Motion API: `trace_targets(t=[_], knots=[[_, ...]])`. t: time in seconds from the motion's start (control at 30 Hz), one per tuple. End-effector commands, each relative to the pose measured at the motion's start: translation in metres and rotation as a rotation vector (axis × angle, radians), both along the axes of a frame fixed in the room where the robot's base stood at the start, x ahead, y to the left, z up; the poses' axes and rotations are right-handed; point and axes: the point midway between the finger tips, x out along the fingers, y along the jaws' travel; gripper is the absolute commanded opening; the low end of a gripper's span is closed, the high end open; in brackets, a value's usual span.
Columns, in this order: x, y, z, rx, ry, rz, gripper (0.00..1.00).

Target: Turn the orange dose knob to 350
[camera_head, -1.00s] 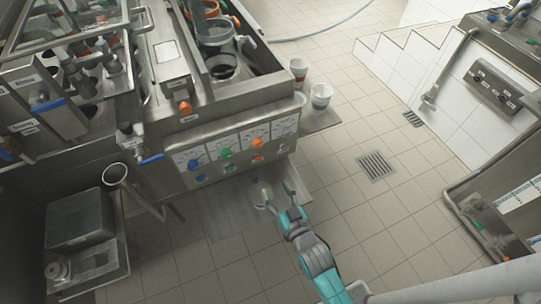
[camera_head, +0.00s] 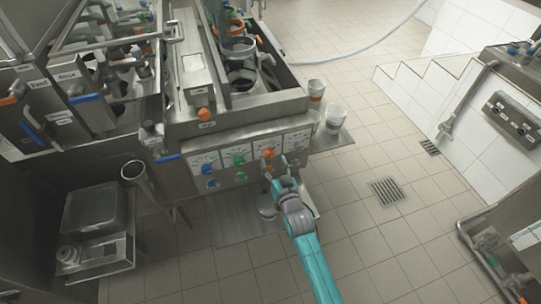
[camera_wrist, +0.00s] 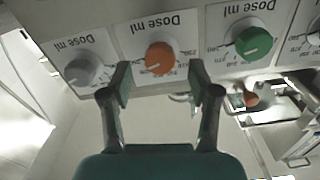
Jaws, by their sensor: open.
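The orange dose knob (camera_head: 267,153) is on the front panel of the filling machine, third from the left of a row of coloured dose knobs. In the wrist view the orange knob (camera_wrist: 160,57) appears upside down, with a pale pointer mark on its lower part. My gripper (camera_head: 276,168) is in front of the panel by the orange knob. In the wrist view my gripper (camera_wrist: 160,82) is open and empty. The knob shows in the gap, just beyond the fingertips, with no visible contact.
A green knob (camera_wrist: 254,43) and a grey knob (camera_wrist: 83,70) flank the orange one. A small orange-red knob (camera_wrist: 250,98) sits near one finger. White cups (camera_head: 336,118) stand on a side shelf at right. The tiled floor (camera_head: 350,240) is clear.

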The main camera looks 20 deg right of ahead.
Motion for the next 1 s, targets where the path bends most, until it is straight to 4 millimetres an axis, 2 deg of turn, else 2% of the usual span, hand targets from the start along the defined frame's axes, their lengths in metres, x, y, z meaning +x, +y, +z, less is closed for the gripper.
trace_targets(t=[0.1,0.3,0.67,0.77,0.9,0.93,1.0], knots=[[0.019,0.000,0.001,0.000,-0.001,0.000,0.61],[0.036,0.000,0.000,0.000,0.000,0.000,0.61],[0.040,0.000,0.000,0.000,0.000,0.000,0.61],[0.040,0.000,0.000,0.000,0.000,0.000,0.41],[0.040,0.000,0.000,0.000,0.000,0.000,0.06],[0.040,0.000,0.000,0.000,0.000,0.000,0.01],[0.040,0.000,0.000,-0.001,0.000,0.000,0.01]])
